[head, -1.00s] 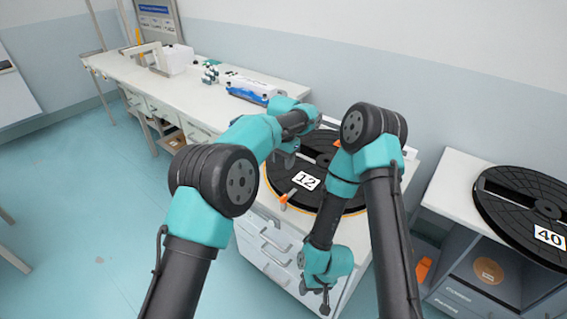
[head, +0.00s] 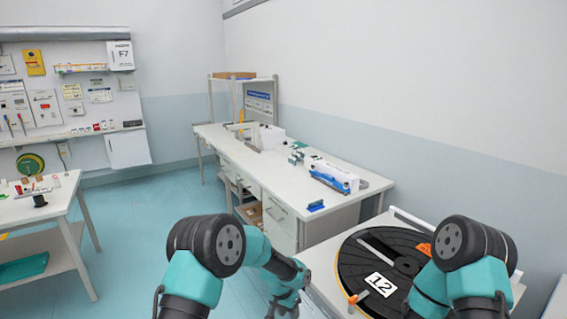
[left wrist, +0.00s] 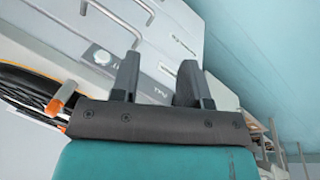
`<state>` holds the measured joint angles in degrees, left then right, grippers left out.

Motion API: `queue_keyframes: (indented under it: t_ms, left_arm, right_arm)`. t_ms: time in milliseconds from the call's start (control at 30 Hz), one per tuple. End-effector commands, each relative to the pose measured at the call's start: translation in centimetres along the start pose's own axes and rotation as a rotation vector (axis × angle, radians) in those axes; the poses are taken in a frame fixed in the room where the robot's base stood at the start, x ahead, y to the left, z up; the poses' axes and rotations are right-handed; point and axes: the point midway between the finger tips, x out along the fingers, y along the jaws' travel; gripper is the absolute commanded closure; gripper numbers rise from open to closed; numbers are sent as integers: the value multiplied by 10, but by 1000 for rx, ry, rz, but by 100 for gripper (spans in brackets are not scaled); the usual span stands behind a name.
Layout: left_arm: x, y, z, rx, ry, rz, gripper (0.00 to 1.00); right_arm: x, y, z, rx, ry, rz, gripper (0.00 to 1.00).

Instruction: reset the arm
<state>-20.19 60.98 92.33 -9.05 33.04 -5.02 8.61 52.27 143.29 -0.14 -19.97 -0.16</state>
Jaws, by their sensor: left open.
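My left arm comes in at the bottom and bends down, with its gripper (head: 284,304) low at the bottom edge, left of the reel cart and clear of the reel. In the left wrist view the two dark fingers (left wrist: 160,72) are apart with nothing between them, in front of a drawer front (left wrist: 150,35) with bar handles. My right arm (head: 462,255) shows only at its elbow and upper links, over the right side of the reel. Its gripper is outside the picture.
A black reel marked 12 (head: 350,262) lies flat on the white cart (head: 318,262). A long white workbench (head: 310,200) stands behind. At the left are a table (head: 62,197) and a wall board (head: 95,75). Open blue floor (head: 140,250) lies between.

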Motion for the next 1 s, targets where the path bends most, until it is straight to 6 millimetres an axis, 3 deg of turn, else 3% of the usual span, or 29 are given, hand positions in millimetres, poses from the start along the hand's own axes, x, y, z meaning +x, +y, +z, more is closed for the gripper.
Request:
queue_keyframes:
  t_ms: [100, 300, 600, 700, 833, 1000]
  left_arm:
    - [22, -30, 56, -109, 21, 34, 58]
    - [48, -62, 153, -298, 70, 72, 58]
    - [56, -71, 305, -590, 135, 88, 58]
    - [52, -67, 342, -664, 152, 82, 58]
    - [49, -62, 368, -716, 164, 76, 58]
    - [48, -61, 373, -727, 169, 74, 58]
  right_arm:
    - [0, 0, 0, 0, 0, 0, 57]
    - [0, 0, 0, 0, 0, 0, 57]
    - [0, 0, 0, 0, 0, 0, 57]
    - [0, 0, 0, 0, 0, 0, 57]
    - [0, 0, 0, 0, 0, 0, 57]
    - [0, 0, 0, 0, 0, 0, 57]
